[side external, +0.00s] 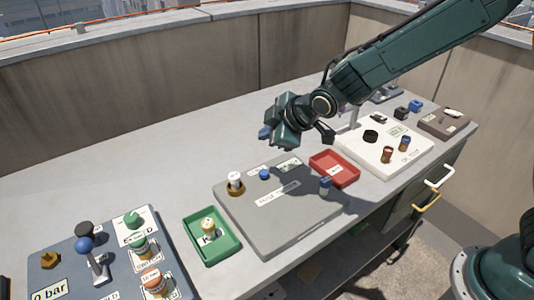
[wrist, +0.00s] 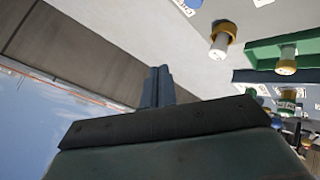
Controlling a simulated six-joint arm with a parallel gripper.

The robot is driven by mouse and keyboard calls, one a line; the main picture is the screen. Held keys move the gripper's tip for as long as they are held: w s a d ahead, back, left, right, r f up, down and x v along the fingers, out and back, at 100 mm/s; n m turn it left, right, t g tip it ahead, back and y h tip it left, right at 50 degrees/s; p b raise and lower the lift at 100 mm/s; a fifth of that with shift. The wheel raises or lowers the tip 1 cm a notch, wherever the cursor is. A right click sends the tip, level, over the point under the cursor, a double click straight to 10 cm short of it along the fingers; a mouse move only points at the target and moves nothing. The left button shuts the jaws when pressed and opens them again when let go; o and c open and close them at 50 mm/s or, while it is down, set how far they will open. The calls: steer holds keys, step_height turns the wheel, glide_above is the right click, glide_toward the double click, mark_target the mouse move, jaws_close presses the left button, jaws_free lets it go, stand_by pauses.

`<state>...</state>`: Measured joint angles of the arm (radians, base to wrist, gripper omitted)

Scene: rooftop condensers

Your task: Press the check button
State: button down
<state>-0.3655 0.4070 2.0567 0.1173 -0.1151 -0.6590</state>
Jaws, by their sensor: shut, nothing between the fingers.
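A grey panel (side external: 268,222) lies on the bench in the side external view, with small labels too blurred to read surely. On it is a small round blue button (side external: 264,174), which may be the check button. A white-topped cylinder stands in a brass ring (side external: 235,184) to its left; the ring also shows in the wrist view (wrist: 225,30). A blue-topped cylinder (side external: 325,186) stands at the panel's right. My gripper (side external: 265,132) is shut and empty, above and apart from the panel.
A green tray (side external: 212,250) with a capped cylinder is left of the panel, a red tray (side external: 334,168) right of it. A blue-grey panel (side external: 75,270) with a lever is front left. A white panel (side external: 385,155) is at right. The bench behind the grey panel is clear.

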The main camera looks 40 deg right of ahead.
steer(key=shift+f, duration=0.1)
glide_toward(262, 170)
steer(key=shift+w+a+f, duration=0.2)
steer(key=shift+w+f, duration=0.25)
steer(key=shift+w, duration=0.35)
steer(key=shift+w+a+f, duration=0.2)
steer(key=shift+w+f, duration=0.25)
steer(key=shift+w, duration=0.4)
steer(key=shift+w+a+f, duration=0.25)
steer(key=shift+w+f, duration=0.15)
steer(key=shift+w, duration=0.4)
steer(key=shift+f, duration=1.1)
stand_by(1.7)
steer(key=shift+r, duration=1.1)
steer(key=shift+r, duration=0.15)
steer(key=shift+r, duration=2.35)
